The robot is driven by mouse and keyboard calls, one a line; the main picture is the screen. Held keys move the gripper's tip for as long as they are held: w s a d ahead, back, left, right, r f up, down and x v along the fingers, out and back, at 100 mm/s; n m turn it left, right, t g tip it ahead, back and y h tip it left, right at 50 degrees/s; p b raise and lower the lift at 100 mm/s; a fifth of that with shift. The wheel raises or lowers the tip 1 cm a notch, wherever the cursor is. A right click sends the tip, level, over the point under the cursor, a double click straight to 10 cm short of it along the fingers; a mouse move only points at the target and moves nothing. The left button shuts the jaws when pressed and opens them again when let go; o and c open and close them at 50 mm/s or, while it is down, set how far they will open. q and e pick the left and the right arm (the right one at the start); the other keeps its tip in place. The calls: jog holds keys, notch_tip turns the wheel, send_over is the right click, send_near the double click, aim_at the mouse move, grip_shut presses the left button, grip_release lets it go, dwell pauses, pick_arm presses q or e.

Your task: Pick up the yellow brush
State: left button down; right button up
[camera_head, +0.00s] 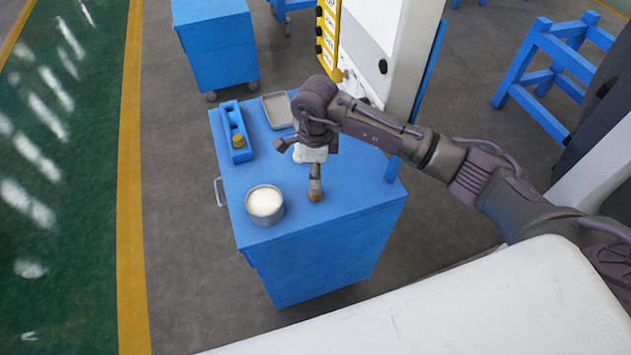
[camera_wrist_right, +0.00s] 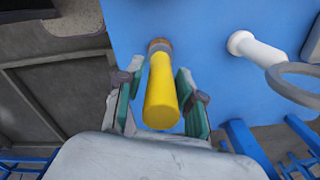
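The yellow brush (camera_wrist_right: 162,92) shows in the right wrist view with its thick yellow handle toward the camera and a grey and brown end toward the blue surface. In the head view its lower end (camera_head: 316,188) shows below my right gripper (camera_head: 312,163), on or just above the cart top. My wrist and gripper hide the handle there. In the wrist view the right gripper's green-padded fingers (camera_wrist_right: 160,88) are spread on either side of the handle, with visible gaps. My left gripper is not in view.
The blue cart (camera_head: 330,235) also holds a can of white material (camera_head: 265,203), a blue holder (camera_head: 232,122) with a small yellowish piece (camera_head: 238,141), and a grey tray (camera_head: 277,108). A white and yellow panel (camera_head: 370,40) stands behind.

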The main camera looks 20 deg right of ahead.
grip_shut()
jog(key=shift+r, duration=0.15)
jog(key=shift+w+r, duration=0.1)
jog(key=shift+r, duration=0.2)
notch_tip(320, 180, up, 8)
jog(key=b, duration=0.3)
jog(key=shift+f, duration=0.15)
jog(key=shift+r, duration=0.75)
